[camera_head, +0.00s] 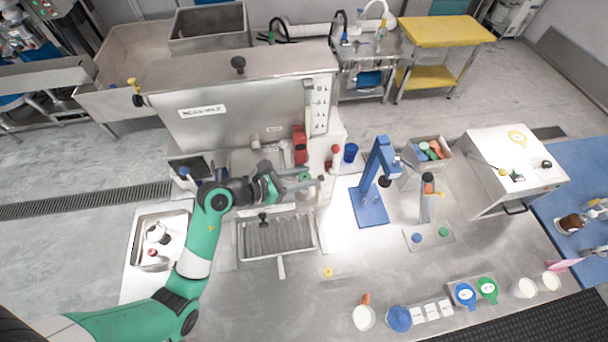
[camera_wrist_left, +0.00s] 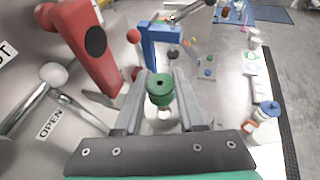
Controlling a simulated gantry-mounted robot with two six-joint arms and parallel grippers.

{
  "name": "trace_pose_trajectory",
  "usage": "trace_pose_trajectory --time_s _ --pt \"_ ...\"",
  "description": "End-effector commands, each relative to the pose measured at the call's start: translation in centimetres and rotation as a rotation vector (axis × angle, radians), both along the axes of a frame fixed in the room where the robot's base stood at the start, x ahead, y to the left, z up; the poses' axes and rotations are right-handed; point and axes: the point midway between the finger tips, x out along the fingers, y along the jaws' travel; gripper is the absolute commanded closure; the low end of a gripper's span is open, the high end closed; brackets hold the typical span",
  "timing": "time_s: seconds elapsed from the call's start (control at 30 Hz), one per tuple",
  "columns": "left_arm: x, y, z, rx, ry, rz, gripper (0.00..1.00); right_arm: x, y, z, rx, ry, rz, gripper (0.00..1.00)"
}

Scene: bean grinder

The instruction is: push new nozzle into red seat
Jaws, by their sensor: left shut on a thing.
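My left gripper (camera_head: 308,181) is in front of the steel machine, just below its red part. In the left wrist view its two fingers (camera_wrist_left: 160,103) close on a green, ringed piece with a dark hole in its top, the nozzle (camera_wrist_left: 160,88). The red part (camera_head: 300,144) is on the machine's front right. In the left wrist view this red part (camera_wrist_left: 92,42) is large, at upper left, with a black round spot, and the nozzle is apart from it. I cannot tell whether it is the red seat. My right gripper is not in view.
The steel machine (camera_head: 240,112) stands close behind the gripper. A red-knobbed lever (camera_head: 335,150) and a blue press stand (camera_head: 375,170) are to its right. A drip tray (camera_head: 277,238) lies below. The counter's front middle is mostly clear.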

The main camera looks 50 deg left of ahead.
Motion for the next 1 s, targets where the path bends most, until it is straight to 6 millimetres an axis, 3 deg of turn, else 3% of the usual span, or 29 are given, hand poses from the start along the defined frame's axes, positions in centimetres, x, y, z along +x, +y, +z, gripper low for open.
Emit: trace_pose_trajectory --time_s 1.0 --pt "0.0 -0.01 0.0 0.0 0.0 0.0 1.0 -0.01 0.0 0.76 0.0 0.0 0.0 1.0"
